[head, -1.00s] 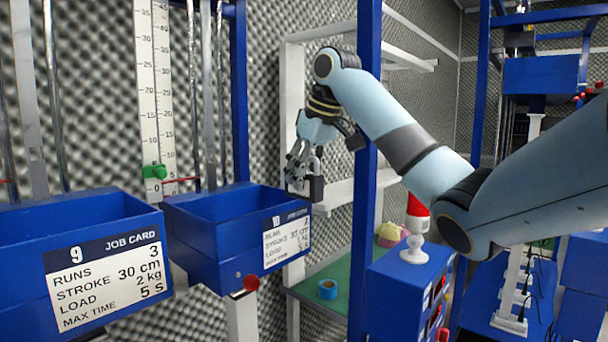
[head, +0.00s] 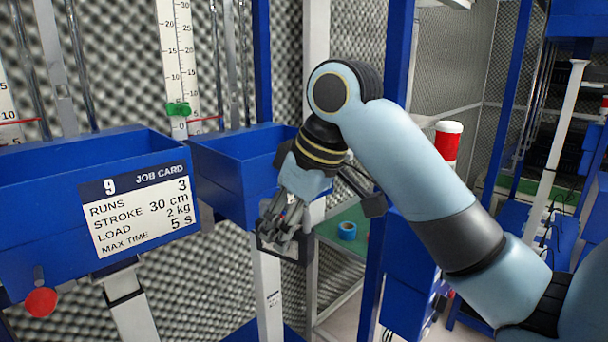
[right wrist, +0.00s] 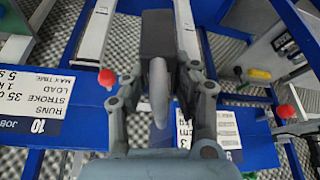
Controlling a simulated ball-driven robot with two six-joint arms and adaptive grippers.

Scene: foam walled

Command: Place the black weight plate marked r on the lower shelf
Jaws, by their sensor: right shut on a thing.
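In the right wrist view the plate (right wrist: 158,33) lies beyond the fingertips, and a pale rounded handle (right wrist: 158,88) shows between the fingers of the gripper (right wrist: 160,80). No letter r can be read on it. A green surface (head: 362,216) in a white frame lies behind and to the right; I cannot tell whether it is the lower shelf. My left gripper is out of view.
A blue box with job card 9 (head: 60,235) stands at left, another blue box (head: 232,160) beside it. Red knobs (head: 41,302) stick out below. A blue tape roll (head: 347,230) sits on the green surface. A blue post (head: 392,75) stands behind my right arm.

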